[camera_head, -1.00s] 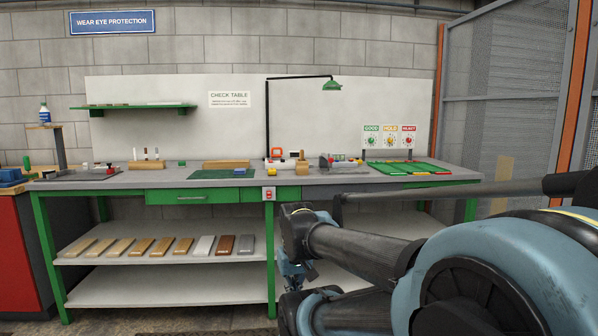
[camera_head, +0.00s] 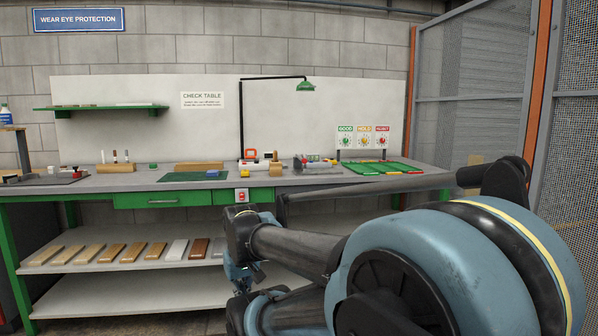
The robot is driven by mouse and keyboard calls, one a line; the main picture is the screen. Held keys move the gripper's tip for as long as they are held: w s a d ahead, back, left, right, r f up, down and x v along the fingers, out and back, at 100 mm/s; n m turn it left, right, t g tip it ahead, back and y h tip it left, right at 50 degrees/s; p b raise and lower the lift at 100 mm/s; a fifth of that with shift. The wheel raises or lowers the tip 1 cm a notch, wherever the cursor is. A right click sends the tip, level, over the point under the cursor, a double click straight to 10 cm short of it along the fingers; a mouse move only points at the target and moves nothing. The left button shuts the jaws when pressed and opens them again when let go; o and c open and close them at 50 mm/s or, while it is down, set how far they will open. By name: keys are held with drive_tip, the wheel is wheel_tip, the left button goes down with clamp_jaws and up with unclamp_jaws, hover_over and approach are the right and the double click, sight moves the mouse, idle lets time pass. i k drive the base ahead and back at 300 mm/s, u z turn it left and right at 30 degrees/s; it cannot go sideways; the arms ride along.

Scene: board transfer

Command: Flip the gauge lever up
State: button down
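A small grey fixture (camera_head: 315,163) with red, green and other coloured parts stands on the check table (camera_head: 130,184), right of centre. It may be the gauge, but it is too small for me to make out a lever or its position. A white device (camera_head: 258,165) with an orange part on top stands left of it, near the lamp post. My gripper (camera_head: 240,284) hangs low in front of the table's lower shelf, well below the tabletop and apart from everything on it. Its fingers are small and partly hidden by my arm.
A green mat (camera_head: 194,177) lies in the middle of the tabletop. Several bars (camera_head: 112,252) lie on the lower shelf. A mesh fence (camera_head: 470,90) stands at the right.

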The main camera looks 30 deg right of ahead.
sight(304, 161)
drive_tip(key=i, duration=0.95)
drive_tip(key=z, duration=0.05)
